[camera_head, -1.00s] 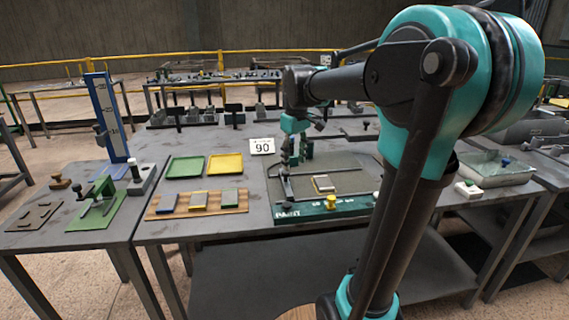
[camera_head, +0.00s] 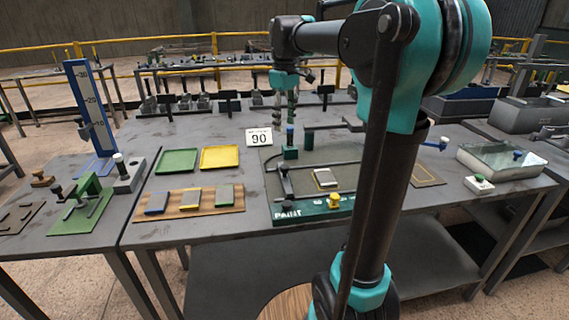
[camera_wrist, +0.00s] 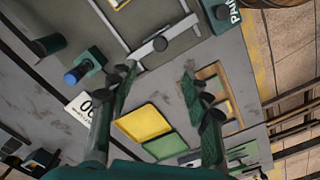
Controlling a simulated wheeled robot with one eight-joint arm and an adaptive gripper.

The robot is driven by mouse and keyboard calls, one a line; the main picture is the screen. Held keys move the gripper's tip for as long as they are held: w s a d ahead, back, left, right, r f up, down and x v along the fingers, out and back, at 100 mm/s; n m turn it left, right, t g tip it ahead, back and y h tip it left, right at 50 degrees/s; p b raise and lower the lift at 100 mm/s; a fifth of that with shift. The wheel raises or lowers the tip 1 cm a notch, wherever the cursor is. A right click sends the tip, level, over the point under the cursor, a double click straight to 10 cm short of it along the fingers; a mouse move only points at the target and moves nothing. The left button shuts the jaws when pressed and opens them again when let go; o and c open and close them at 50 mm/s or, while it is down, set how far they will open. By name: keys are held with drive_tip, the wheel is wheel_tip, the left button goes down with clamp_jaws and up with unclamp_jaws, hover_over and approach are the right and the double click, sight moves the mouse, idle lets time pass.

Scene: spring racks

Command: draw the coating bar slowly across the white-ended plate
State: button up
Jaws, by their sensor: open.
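The coating bar (camera_head: 285,182) lies along the left part of the dark green paint board (camera_head: 300,208), with a dark knob on it. In the wrist view the bar (camera_wrist: 146,51) is a pale strip beyond my fingers. The small plate with a pale end (camera_head: 325,178) lies on the board, right of the bar and apart from it; in the wrist view it is partly cut off at the top edge. My gripper (camera_head: 284,118) is open and empty, above and behind the bar's far end. Its two fingers (camera_wrist: 159,72) stand wide apart in the wrist view.
A green block with a blue knob (camera_head: 290,147) stands at the board's far left corner. A glass bath (camera_head: 510,160) is at right.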

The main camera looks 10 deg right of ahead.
sight(285, 166)
drive_tip(key=shift+f, duration=7.95)
clamp_jaws()
